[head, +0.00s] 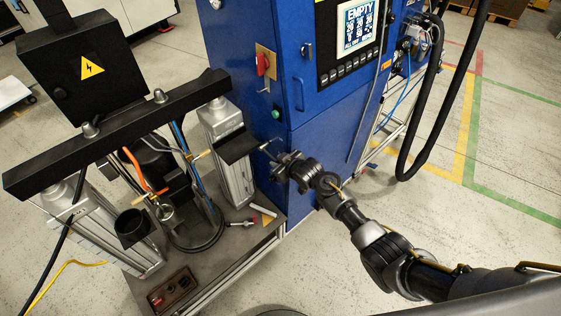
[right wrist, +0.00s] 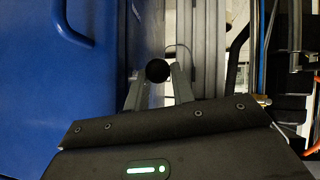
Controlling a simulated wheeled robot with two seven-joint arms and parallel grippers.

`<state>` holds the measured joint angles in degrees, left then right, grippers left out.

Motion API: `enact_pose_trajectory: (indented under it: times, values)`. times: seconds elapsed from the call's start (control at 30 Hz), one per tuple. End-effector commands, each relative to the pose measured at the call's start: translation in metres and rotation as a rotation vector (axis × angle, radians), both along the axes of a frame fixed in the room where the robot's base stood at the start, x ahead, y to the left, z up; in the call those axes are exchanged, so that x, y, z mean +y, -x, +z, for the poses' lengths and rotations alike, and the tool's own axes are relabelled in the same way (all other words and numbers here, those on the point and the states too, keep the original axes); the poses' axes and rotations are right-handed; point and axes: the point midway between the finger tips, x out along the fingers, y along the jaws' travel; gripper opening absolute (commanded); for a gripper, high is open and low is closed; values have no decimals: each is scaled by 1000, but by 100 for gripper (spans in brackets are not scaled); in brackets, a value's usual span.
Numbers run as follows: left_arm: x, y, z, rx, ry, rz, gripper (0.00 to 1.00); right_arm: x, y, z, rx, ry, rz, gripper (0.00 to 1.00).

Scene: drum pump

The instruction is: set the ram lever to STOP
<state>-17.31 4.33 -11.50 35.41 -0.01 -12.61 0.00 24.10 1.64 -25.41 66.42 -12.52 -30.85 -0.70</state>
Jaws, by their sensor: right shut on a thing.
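The ram lever shows in the right wrist view as a round black knob (right wrist: 158,70) between my fingertips. My right gripper (right wrist: 158,85) is shut on it, with one pale finger on each side. In the head view my right gripper (head: 270,154) is at the side of the blue cabinet, just right of the right-hand ram cylinder (head: 222,125). There the knob is too small and covered to make out. I cannot read a STOP mark or the lever's setting in either view. My left gripper is not in view.
The blue cabinet (head: 335,130) carries a screen (head: 357,27) reading EMPTY, a red switch (head: 262,65) and a green button (head: 277,114). A black crossbeam (head: 120,125) spans the cylinders. A red-brown box (head: 172,290) and small tools lie on the base plate. Black hoses hang at right.

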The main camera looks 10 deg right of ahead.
Motion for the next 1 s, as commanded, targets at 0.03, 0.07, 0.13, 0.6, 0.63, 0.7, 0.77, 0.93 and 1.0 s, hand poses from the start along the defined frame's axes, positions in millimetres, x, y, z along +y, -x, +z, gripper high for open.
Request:
enact_pose_trajectory:
  times: [0.03,0.07,0.13,0.6,0.63,0.7,0.77,0.93,1.0]
  values:
    - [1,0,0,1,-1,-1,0,0,1,-2,3,1,1,0]
    - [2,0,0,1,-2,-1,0,0,1,-2,4,0,0,27]
    - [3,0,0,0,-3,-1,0,0,1,-2,3,1,0,33]
    - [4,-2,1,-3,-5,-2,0,-7,13,8,0,-2,-1,33]
    - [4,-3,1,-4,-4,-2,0,-9,15,11,-1,-2,-2,33]
    - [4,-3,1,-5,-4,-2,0,-13,24,17,-2,-1,0,33]
    - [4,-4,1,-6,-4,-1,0,-17,32,23,-1,-2,0,33]
    - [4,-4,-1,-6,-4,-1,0,-29,54,40,0,-1,-1,33]
    - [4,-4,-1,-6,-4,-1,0,-33,62,46,0,1,1,33]
